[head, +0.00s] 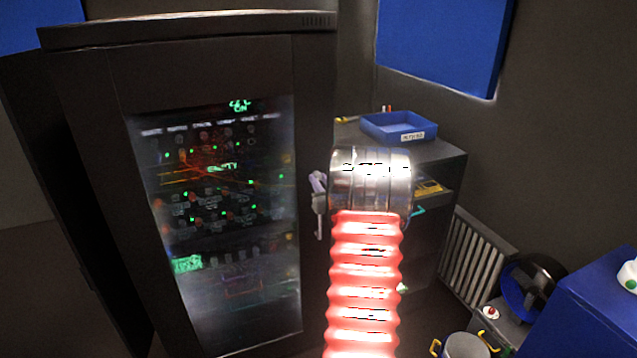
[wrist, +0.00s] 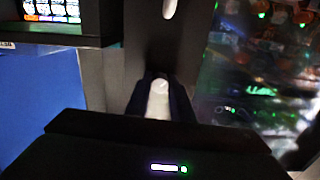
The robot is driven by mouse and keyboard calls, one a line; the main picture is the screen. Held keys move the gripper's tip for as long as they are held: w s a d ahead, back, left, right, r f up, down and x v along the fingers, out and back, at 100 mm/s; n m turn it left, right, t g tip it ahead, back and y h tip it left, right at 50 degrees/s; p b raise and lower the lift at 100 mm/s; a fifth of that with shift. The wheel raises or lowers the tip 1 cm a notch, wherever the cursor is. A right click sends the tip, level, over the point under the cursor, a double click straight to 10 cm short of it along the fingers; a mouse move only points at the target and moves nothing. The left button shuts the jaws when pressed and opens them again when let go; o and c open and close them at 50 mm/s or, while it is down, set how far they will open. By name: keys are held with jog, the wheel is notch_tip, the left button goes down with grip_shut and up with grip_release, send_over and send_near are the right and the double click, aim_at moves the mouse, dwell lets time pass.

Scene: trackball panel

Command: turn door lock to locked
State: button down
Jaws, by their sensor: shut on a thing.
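The door lock is on the dark frame of the cabinet door, right of the glass. In the head view its pale handle (head: 319,204) shows at the left edge of my arm's silver end, which hides part of the area. In the wrist view my gripper (wrist: 159,84) has its two dark fingers on either side of a pale, elongated lock piece (wrist: 158,101). The gripper is shut on this piece. Another pale piece (wrist: 169,8) shows apart from it at the top edge. My fingers are hidden in the head view.
The cabinet's glass door (head: 220,220) shows lit electronics inside. A dark shelf unit with a blue tray (head: 388,127) stands right of the cabinet, close to my arm. A radiator (head: 477,255), a bucket (head: 463,346) and a blue box (head: 590,300) are lower right.

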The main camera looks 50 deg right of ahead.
jog(key=n, duration=0.5)
jog(key=shift+w+r+n, duration=0.1)
jog(key=shift+n, duration=0.3)
jog(key=shift+a+n, duration=0.1)
jog(key=shift+n, duration=1.8)
jog(key=shift+w, duration=0.1)
jog(key=c, duration=1.5)
grip_release()
jog(key=shift+c, duration=0.2)
jog(key=shift+s, duration=0.2)
jog(key=shift+s, duration=0.4)
jog(key=v, duration=1.2)
jog(key=shift+s+a, duration=0.3)
